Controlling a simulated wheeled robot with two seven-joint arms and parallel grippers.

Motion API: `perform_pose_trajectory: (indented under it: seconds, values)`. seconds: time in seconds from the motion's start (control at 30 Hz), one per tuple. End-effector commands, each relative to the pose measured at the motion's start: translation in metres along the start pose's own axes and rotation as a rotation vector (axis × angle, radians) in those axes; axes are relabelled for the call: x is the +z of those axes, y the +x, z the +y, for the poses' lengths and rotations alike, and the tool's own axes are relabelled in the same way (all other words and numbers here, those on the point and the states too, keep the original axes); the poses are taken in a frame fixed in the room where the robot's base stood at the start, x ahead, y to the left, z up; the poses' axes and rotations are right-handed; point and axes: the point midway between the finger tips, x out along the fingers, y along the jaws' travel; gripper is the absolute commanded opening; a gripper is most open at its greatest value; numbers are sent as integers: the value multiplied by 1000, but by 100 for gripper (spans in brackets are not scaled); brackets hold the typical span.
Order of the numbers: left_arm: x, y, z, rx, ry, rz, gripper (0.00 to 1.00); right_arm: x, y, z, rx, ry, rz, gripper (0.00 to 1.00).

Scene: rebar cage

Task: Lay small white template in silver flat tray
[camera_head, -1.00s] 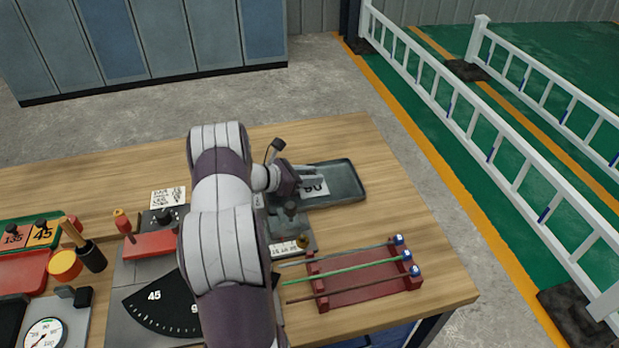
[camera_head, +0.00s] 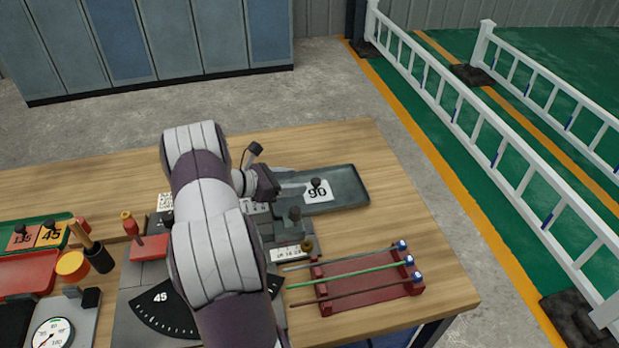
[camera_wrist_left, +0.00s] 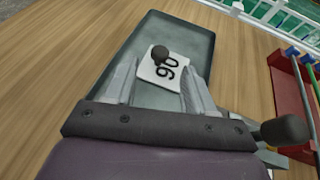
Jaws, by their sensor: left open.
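The small white template (camera_head: 318,193), marked 90 with a dark knob on top, lies in the silver flat tray (camera_head: 350,184) at the table's far right. In the left wrist view the template (camera_wrist_left: 149,76) lies flat on the tray floor (camera_wrist_left: 180,40), a little beyond the fingers. My left gripper (camera_head: 290,190) is open and empty, just left of the template in the head view. In the wrist view its two fingers (camera_wrist_left: 158,92) are spread on either side of the template's near part. My right gripper is not in view.
A red rack (camera_head: 370,293) with several coloured rods stands at the front right. A green tray (camera_head: 30,238) holds templates marked 135 and 45. Bare wood lies right of the silver tray.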

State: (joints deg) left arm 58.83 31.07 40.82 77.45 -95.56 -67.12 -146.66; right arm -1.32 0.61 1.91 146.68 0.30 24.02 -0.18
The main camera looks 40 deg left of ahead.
Motion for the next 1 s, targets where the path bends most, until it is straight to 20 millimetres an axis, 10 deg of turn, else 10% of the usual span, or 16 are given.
perform_pose_trajectory:
  seconds: [0.27, 0.37, 0.53, 0.7, 0.93, 0.97, 1.0]
  values:
    - [2, -43, 0, 5, -12, 2, 54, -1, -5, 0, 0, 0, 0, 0]
    - [19, -26, 5, 65, -154, 21, 54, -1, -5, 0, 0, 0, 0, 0]
    - [76, 36, -9, 364, -892, 28, 54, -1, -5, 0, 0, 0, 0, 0]
    - [87, 49, -99, 752, -1857, -73, 54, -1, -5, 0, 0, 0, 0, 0]
    - [46, -9, -265, 1416, -2775, -284, 54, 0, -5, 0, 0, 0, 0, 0]
    - [42, -16, -279, -1425, 2706, 297, 54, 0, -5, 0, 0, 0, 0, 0]
    - [38, -24, -294, -1425, 2607, 307, 54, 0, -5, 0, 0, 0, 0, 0]
